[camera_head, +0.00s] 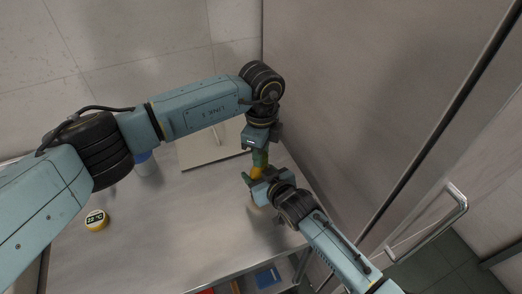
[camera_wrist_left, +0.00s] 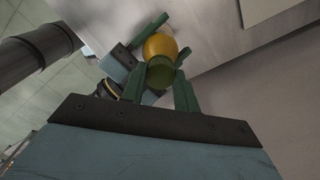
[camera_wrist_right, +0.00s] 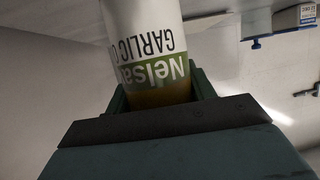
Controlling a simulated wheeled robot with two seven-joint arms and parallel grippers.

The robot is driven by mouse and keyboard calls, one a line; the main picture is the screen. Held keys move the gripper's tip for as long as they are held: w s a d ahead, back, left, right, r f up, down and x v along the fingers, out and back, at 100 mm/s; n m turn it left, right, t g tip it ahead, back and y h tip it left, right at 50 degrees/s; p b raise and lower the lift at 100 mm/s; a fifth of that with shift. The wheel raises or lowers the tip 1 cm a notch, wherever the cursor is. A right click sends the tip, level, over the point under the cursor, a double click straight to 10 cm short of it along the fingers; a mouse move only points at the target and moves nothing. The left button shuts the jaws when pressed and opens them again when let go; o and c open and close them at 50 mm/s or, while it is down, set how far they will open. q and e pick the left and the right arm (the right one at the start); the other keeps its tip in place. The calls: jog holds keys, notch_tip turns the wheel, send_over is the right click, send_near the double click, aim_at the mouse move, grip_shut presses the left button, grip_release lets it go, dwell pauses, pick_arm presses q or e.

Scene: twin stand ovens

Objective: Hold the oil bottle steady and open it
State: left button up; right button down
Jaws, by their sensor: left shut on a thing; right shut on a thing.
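My left gripper (camera_head: 260,153) comes down from above and is shut on the green cap (camera_wrist_left: 161,73). In the left wrist view the left fingers (camera_wrist_left: 160,88) lie either side of the cap, with the yellow body (camera_wrist_left: 160,46) beyond. Whether the cap has turned cannot be told.
A flat pale board (camera_head: 205,150) lies behind the bottle. A tall cabinet (camera_head: 365,90) closes off the right side. The front middle of the table is clear.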

pick_arm(q)
jog(key=shift+r, duration=0.15)
pick_arm(e)
jog(key=shift+f, duration=0.1)
pick_arm(q)
jog(key=shift+r, duration=0.9)
jog(key=shift+r, duration=0.1)
jog(key=shift+r, duration=1.95)
pick_arm(e)
jog(key=shift+c, duration=2.2)
grip_release()
